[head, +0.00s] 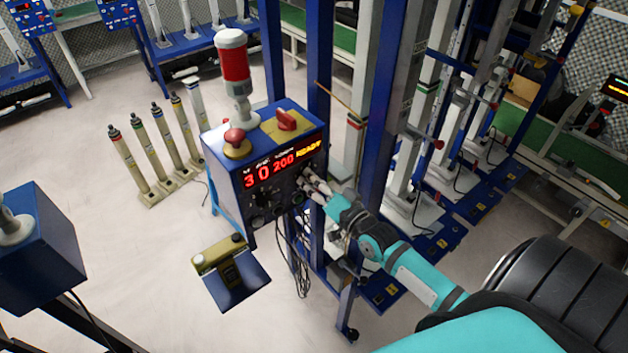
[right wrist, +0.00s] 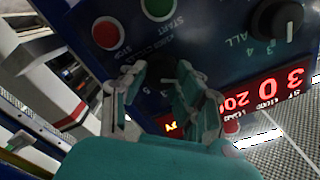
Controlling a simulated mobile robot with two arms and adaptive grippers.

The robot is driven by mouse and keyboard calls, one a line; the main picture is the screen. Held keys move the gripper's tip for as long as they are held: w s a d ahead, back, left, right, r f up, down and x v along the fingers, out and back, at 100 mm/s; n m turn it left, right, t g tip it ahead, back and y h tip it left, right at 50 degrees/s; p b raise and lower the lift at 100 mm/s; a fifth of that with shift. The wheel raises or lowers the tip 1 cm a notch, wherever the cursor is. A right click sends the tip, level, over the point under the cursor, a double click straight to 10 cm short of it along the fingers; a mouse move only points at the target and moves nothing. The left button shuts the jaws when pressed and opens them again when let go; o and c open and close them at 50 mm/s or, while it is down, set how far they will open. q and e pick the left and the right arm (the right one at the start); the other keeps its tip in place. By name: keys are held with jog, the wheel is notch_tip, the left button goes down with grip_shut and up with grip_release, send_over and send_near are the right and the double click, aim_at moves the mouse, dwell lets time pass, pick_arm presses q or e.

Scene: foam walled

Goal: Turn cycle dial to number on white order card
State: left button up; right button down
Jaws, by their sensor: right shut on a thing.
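A blue control box (head: 222,178) stands in the middle of the head view. Its red display (head: 283,162) reads 3, 0, 200 and a yellow READY. My right gripper (head: 312,188) is at the right side of the box's front panel. In the right wrist view my right gripper (right wrist: 165,88) has its fingers around a dark dial (right wrist: 160,70), shut on it. The fingers hide most of the dial, so its pointer does not show. Printed numbers beside it are partly covered. I cannot make out a readable white order card. My left gripper is not in view.
A red button (right wrist: 107,33), a green button (right wrist: 158,8) and another black dial (right wrist: 280,17) sit close to the gripper. A red lamp (head: 234,62) and red mushroom button (head: 235,140) top the box. Blue posts (head: 380,100) stand close to my right arm.

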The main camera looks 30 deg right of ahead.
dwell(0.3)
jog(key=c, duration=1)
grip_release()
jog(key=s, duration=1.2)
jog(key=shift+d, duration=0.45)
